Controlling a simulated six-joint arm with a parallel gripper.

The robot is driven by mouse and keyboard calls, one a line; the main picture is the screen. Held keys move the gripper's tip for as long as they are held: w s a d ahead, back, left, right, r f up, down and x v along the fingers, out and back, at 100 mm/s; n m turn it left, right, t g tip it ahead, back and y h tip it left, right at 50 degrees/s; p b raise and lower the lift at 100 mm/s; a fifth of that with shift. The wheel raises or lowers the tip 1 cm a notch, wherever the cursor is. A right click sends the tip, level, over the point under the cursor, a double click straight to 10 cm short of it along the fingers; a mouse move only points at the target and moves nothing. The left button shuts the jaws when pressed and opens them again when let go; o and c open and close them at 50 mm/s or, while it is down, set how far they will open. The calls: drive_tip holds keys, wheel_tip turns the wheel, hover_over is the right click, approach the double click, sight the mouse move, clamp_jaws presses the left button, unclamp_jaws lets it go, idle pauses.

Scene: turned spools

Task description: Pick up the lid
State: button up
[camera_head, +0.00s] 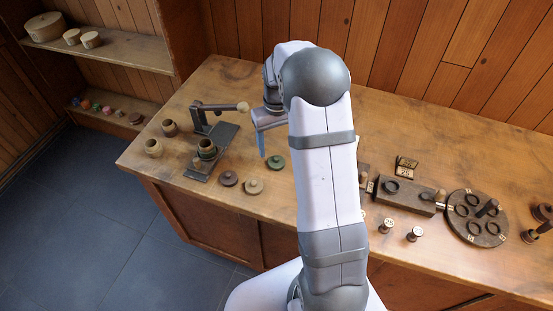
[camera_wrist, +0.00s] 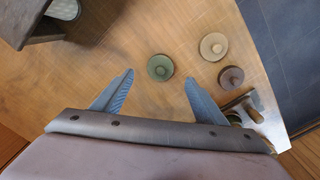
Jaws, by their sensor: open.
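Three round knobbed discs that look like lids lie flat on the wooden bench: a green one (camera_head: 275,162), a tan one (camera_head: 253,186) and a dark brown one (camera_head: 228,178). In the wrist view the green lid (camera_wrist: 160,67) lies ahead of my fingers, near the middle of the gap. The tan lid (camera_wrist: 214,46) and brown lid (camera_wrist: 231,77) lie to its right. My gripper (camera_wrist: 158,85) is open and empty. In the head view my gripper (camera_head: 263,146) hangs just behind the green lid, partly hidden by my wrist.
A dark stand with an arm (camera_head: 217,107) and a jar on its base (camera_head: 207,148) stand left of the lids. Two wooden pots (camera_head: 153,147) are near the left edge. A dark block (camera_head: 407,196) and a round rack (camera_head: 476,218) stand at right.

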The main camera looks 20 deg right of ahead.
sight(277, 158)
drive_tip(key=shift+f+p, duration=1.6)
drive_tip(key=shift+f, duration=1.75)
drive_tip(key=c, duration=1.1)
